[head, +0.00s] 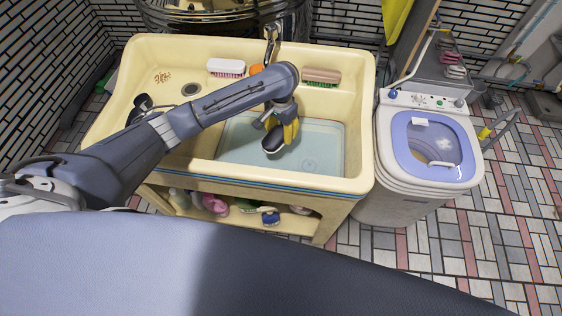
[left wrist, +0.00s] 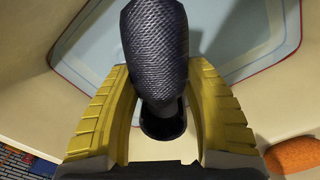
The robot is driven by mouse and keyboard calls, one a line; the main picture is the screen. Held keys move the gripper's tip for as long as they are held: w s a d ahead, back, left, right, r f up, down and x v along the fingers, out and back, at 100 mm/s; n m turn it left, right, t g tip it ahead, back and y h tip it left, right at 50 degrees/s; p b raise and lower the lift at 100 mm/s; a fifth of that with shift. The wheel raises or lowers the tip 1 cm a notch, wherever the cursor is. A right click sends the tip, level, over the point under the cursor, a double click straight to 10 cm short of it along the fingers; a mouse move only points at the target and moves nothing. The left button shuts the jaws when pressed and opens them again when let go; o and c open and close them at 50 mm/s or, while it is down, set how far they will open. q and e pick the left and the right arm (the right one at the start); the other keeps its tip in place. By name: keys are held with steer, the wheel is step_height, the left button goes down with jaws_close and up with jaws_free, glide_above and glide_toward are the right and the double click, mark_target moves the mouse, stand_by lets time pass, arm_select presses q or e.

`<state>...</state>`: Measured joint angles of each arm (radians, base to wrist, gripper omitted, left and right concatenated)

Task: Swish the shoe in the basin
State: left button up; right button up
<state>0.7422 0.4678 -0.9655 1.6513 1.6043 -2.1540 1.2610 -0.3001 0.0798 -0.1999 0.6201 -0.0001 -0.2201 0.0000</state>
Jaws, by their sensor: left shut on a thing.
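A dark shoe with a pale sole edge (head: 272,140) is over the water-filled basin (head: 335,165) on the right side of the cream sink. My left gripper (head: 283,128), with yellow fingers, is shut on the shoe from above. In the left wrist view the dark woven shoe (left wrist: 155,45) hangs between the two yellow fingers (left wrist: 163,110), with the pale blue basin floor beyond. I cannot tell whether the shoe's tip touches the water. My right gripper does not show.
A white brush (head: 226,66), an orange thing (head: 256,69) and a brown-backed brush (head: 321,75) lie on the sink's back ledge near the tap (head: 271,40). Another dark shoe (head: 146,105) lies in the left part. A washing machine (head: 428,150) stands to the right.

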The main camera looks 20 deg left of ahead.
mark_target(280, 128)
arm_select(q)
steer(key=shift+r, duration=1.75)
